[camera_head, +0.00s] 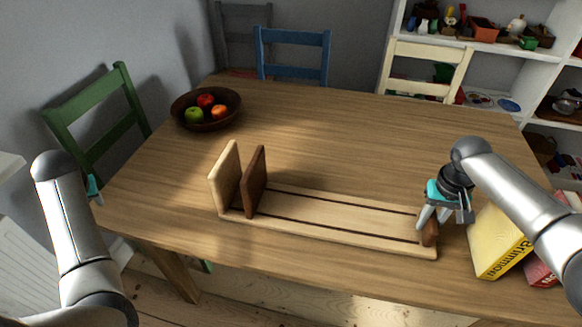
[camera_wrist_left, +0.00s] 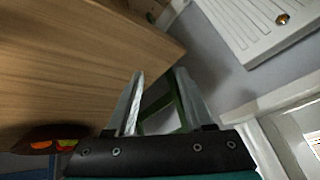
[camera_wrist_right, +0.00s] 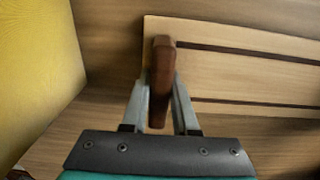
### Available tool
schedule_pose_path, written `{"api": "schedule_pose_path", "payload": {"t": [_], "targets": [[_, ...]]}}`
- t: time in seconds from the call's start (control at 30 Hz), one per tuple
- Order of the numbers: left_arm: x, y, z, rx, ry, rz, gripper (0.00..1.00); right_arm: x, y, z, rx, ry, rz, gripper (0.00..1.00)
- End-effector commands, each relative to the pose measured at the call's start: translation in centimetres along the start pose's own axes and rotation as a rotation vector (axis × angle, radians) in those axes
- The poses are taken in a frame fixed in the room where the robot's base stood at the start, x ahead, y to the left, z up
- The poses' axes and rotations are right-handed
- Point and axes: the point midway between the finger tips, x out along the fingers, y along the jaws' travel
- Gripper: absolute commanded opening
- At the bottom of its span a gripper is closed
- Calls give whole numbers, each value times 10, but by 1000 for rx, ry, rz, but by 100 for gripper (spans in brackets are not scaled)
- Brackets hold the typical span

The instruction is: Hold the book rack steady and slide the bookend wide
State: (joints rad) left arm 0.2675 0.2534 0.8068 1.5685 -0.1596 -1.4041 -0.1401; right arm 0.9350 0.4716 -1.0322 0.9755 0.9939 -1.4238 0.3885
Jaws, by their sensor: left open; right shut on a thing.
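The book rack (camera_head: 330,220) lies on the table, a long light wood base with two dark grooves. A light upright panel (camera_head: 226,178) stands at its left end. The dark brown bookend (camera_head: 255,182) stands upright just right of that panel. A small dark block (camera_head: 429,234) sits at the rack's right end. My right gripper (camera_head: 432,217) is shut on this block; the right wrist view shows the block (camera_wrist_right: 161,75) between the fingers. My left gripper (camera_wrist_left: 160,75) is open and empty, off the table's left edge; in the head view its arm mostly hides it.
Yellow (camera_head: 497,243) and red (camera_head: 541,270) books stand right of the rack, close to my right arm. A bowl of fruit (camera_head: 190,118) is at the back left. Chairs surround the table, including a green one (camera_head: 98,115). The table's middle is clear.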

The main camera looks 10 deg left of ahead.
Motion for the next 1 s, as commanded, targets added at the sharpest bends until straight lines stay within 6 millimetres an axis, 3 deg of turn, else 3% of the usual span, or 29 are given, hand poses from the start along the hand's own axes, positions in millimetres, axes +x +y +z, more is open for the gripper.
{"api": "schedule_pose_path", "payload": {"t": [0.03,0.2,0.33,0.47,0.7,0.83,1.0], "targets": [[-12,17,-14,6,20,35,52,1,0,1,-1,-3,0,0],[-53,82,-46,48,67,158,52,1,0,1,-1,-3,0,0],[-90,138,-59,108,88,256,52,1,0,1,-1,-3,0,0],[-127,188,-60,181,93,344,52,1,0,1,-1,-3,0,0],[-192,264,-32,352,61,461,52,1,0,1,-1,-3,0,0],[-219,292,-7,451,28,492,52,1,0,1,-1,-3,0,0],[-239,310,23,550,-13,503,52,1,0,1,-1,-3,0,0]]}}
